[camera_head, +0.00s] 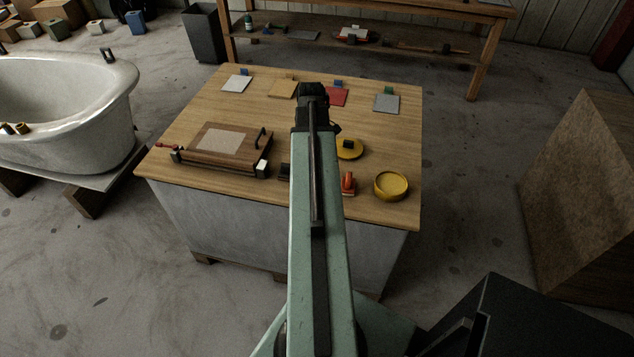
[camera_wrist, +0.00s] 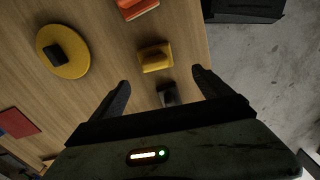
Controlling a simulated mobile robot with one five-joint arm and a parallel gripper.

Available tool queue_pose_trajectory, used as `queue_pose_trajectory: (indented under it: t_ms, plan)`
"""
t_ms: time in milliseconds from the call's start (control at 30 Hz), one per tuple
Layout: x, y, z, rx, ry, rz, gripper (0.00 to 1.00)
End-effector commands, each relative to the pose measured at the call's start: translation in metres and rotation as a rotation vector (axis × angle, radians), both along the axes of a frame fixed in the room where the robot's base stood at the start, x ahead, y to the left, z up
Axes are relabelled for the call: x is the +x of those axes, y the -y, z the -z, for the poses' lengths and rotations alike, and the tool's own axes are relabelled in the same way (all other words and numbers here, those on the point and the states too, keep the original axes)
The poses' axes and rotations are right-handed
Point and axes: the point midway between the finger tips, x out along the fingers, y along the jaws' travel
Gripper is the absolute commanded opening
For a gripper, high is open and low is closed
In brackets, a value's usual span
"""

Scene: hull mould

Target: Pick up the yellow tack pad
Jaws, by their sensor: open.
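The yellow tack pad (camera_wrist: 155,62), a small block with a raised grip on top, lies on the wooden table in the wrist view. In the head view I cannot see it; my arm seems to cover it. My gripper (camera_wrist: 160,75) is open and empty above the table. Its fingers point toward the pad, which shows just beyond the fingertips, between their lines. A similar black piece (camera_wrist: 167,94) shows nearer, between the fingers. In the head view my gripper (camera_head: 313,92) is seen from behind over the table.
An orange-red piece (camera_head: 348,183), a yellow disc (camera_head: 349,153) with a black knob and a yellow bowl (camera_head: 391,187) are right of my arm. A wooden frame (camera_head: 220,150) with a handle stands left. Several coloured squares line the back. The table's (camera_head: 190,105) edge is close to the pad.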

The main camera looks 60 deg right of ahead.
Motion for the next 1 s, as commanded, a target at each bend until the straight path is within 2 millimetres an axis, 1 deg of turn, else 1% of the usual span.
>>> queue_pose_trajectory:
  t_ms: [33,100,167,233,400,567,600,667,900,1000]
  plan:
    - [-0.008,0.007,0.002,0.000,0.000,-0.002,0.89]
    - [-0.012,0.010,0.002,0.000,0.000,-0.006,0.89]
    - [-0.012,0.010,0.002,0.000,0.000,-0.009,0.89]
    - [-0.012,0.009,0.007,0.000,0.000,-0.009,0.89]
    - [-0.012,0.009,0.029,0.000,0.000,-0.008,0.89]
    - [-0.011,0.009,0.029,0.000,0.000,-0.008,0.89]
    - [-0.011,0.009,0.031,0.000,0.000,-0.008,0.89]
    - [-0.012,0.009,0.038,0.000,0.000,-0.008,0.89]
    - [-0.012,0.009,0.079,0.000,0.000,-0.008,0.89]
    - [-0.012,0.009,0.083,0.000,0.000,-0.008,0.89]
